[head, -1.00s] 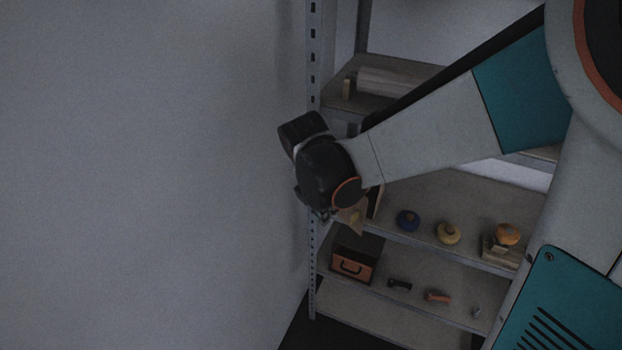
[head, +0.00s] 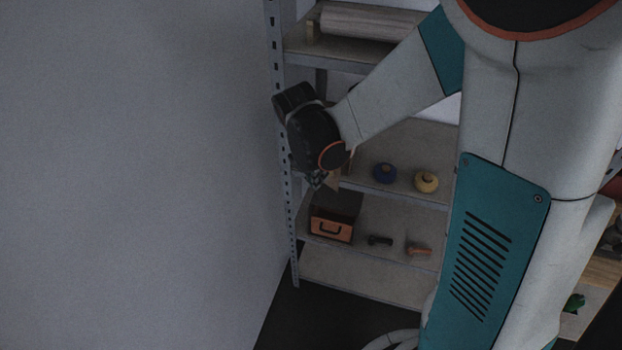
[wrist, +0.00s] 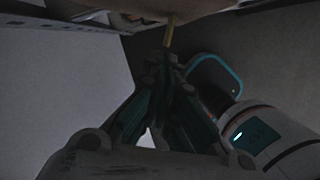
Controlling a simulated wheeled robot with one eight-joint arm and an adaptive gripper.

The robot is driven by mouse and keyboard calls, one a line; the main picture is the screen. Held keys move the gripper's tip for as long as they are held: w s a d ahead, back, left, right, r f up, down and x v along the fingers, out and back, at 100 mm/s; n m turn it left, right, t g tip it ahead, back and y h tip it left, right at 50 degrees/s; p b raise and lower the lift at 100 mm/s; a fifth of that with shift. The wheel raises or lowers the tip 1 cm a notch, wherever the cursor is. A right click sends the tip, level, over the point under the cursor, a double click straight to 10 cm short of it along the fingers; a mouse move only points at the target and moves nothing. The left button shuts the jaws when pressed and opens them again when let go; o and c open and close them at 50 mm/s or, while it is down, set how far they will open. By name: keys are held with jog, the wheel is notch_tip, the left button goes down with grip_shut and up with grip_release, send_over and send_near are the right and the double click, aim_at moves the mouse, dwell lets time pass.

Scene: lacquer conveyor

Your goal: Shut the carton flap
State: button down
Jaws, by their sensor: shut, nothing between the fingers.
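My gripper (head: 317,183) is at the left end of the middle shelf in the head view, beside the upright post. In the wrist view its fingers (wrist: 171,58) are together and hold nothing. A small tan piece, which looks like the carton flap (head: 334,182), shows just right of the fingers. The carton itself is mostly hidden behind my wrist. In the wrist view a thin yellowish strip (wrist: 169,32), perhaps the flap seen edge-on, stands just beyond the fingertips, below a brownish surface (wrist: 205,24). I cannot tell whether the fingertips touch it.
The metal post (head: 281,130) and pale wall (head: 130,180) are close on the left.

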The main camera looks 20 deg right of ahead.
aim_at(331, 173)
jog(key=shift+d, duration=0.15)
jog(key=shift+d+n, duration=0.35)
jog(key=shift+n, duration=0.05)
jog(key=shift+d, duration=0.1)
jog(key=shift+w+d+n+t, duration=0.2)
jog(key=shift+d+n+t, duration=0.1)
jog(key=shift+d+n, duration=0.85)
jog(key=shift+w+d+b, duration=0.25)
jog(key=shift+d+b, duration=0.1)
jog(key=shift+d, duration=0.6)
jog(key=shift+w+d, duration=0.3)
jog(key=shift+d, duration=0.2)
jog(key=shift+w+d, duration=0.25)
jog(key=shift+d, duration=0.25)
